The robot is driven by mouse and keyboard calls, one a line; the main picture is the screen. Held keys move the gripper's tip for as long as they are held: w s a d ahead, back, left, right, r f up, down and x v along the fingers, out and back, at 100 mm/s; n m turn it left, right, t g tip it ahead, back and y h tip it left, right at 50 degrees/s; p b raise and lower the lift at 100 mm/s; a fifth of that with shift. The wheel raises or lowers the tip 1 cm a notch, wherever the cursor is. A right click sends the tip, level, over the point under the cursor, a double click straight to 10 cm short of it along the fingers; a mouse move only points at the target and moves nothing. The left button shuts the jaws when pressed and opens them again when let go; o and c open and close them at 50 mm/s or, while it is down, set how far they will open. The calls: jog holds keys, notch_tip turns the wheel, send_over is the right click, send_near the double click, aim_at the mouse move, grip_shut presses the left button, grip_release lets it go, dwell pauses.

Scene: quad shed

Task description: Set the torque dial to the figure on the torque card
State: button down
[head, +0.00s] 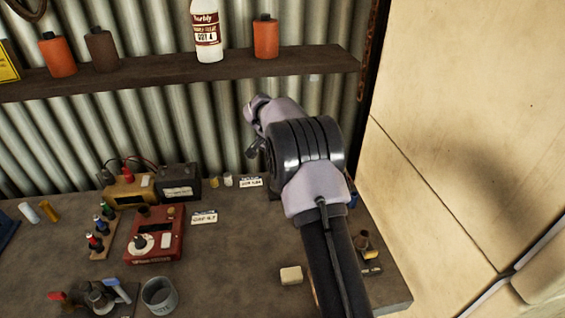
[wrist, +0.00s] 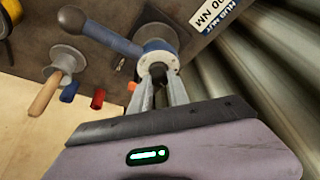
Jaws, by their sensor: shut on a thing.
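In the wrist view my gripper (wrist: 160,82) is shut on a small dark knob at the middle of a round white dial face (wrist: 157,62). The dial's figures are too small to read. In the head view my arm hides the gripper and dial.
A grey fitting with a wooden handle (wrist: 46,94) and small blue and red pieces stand close by. The corrugated wall (wrist: 280,70) is near. On the bench are a red box with a knob (head: 155,235), a grey cup (head: 159,295) and a pale block (head: 291,275). A shelf (head: 180,70) runs above.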

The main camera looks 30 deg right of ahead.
jog(key=shift+m, duration=0.3)
dwell(0.4)
jog(key=c, duration=1.3)
grip_release()
jog(key=shift+o, duration=0.2)
jog(key=p+v, duration=0.1)
jog(key=v, duration=0.2)
jog(key=shift+a+r+p, duration=0.25)
jog(key=shift+r+p, duration=0.05)
jog(key=s+a, duration=0.5)
jog(key=a, duration=0.5)
jog(key=shift+s+f, duration=0.25)
jog(key=shift+s, duration=0.15)
